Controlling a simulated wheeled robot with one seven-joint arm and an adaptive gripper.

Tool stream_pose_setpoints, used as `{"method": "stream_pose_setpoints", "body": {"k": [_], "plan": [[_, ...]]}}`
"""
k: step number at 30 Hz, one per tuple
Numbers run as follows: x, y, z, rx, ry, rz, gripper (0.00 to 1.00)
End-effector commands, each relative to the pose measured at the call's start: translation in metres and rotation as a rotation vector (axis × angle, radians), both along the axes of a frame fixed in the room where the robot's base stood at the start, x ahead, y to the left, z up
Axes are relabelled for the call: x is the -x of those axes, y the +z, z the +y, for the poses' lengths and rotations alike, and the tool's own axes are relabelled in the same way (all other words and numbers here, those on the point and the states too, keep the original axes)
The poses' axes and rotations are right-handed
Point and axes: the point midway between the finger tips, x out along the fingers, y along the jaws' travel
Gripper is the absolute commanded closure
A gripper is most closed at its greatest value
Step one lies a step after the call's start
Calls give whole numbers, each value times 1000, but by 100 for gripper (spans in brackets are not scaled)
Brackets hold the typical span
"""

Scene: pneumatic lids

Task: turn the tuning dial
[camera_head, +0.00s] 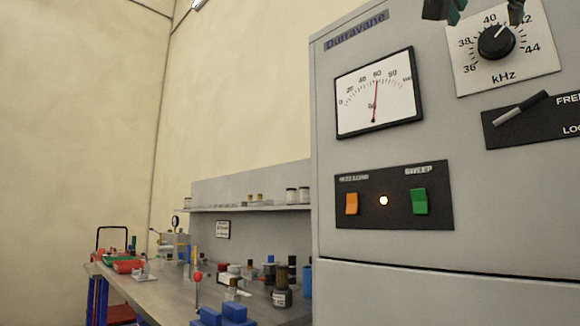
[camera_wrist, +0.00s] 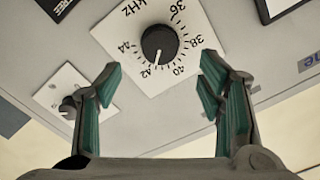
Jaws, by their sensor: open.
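The tuning dial (camera_head: 496,42) is a round black knob on a white plate marked in kHz, at the upper right of the cabinet. Its white pointer line sits between 40 and 42. In the wrist view, the dial (camera_wrist: 160,43) appears upside down, above and between my fingertips. My gripper (camera_wrist: 160,78) is open and empty, with its teal-padded fingers spread on either side. In the head view, only the tips of my gripper (camera_head: 478,9) show at the top edge, near the dial plate. I see no contact with the dial.
A black FREE/LOCK plate with a lever (camera_head: 520,108) lies below the dial. A needle meter (camera_head: 376,95) and a switch panel (camera_head: 393,196) are to the left. A small knob (camera_wrist: 70,103) sits near my left finger in the wrist view. A cluttered bench (camera_head: 165,300) stands beside the cabinet.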

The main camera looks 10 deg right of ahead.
Motion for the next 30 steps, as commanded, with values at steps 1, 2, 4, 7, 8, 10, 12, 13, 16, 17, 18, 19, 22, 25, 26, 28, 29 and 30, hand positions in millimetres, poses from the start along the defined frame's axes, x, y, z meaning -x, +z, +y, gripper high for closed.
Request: {"method": "stream_pose_setpoints", "body": {"k": [1, 2, 4, 7, 8, 10, 12, 13, 16, 17, 18, 19, 22, 25, 26, 28, 29, 30], "plan": [[5, 0, 7, 1, -1, -1, 38], [8, 0, 10, 1, -1, -1, 38], [14, 0, 17, 1, -1, -1, 38], [18, 0, 23, 0, -1, 0, 38], [19, 0, 24, 0, -1, 0, 38], [20, 0, 26, 0, -1, 0, 38], [21, 0, 27, 0, -1, 0, 38], [21, 0, 27, 0, -1, 1, 38], [21, 0, 27, 0, -1, 0, 38], [21, 0, 27, 0, -1, 0, 38], [21, 0, 27, 0, -1, 1, 38], [21, 0, 27, 0, -1, 1, 38], [21, 0, 27, 0, -1, 1, 38], [21, 0, 27, 0, 0, 2, 38], [20, -1, 27, 0, 0, 4, 38], [18, -8, 28, -1, 7, 29, 38], [16, -14, 28, 0, 12, 50, 38], [12, -25, 29, -1, 22, 89, 38]]}}
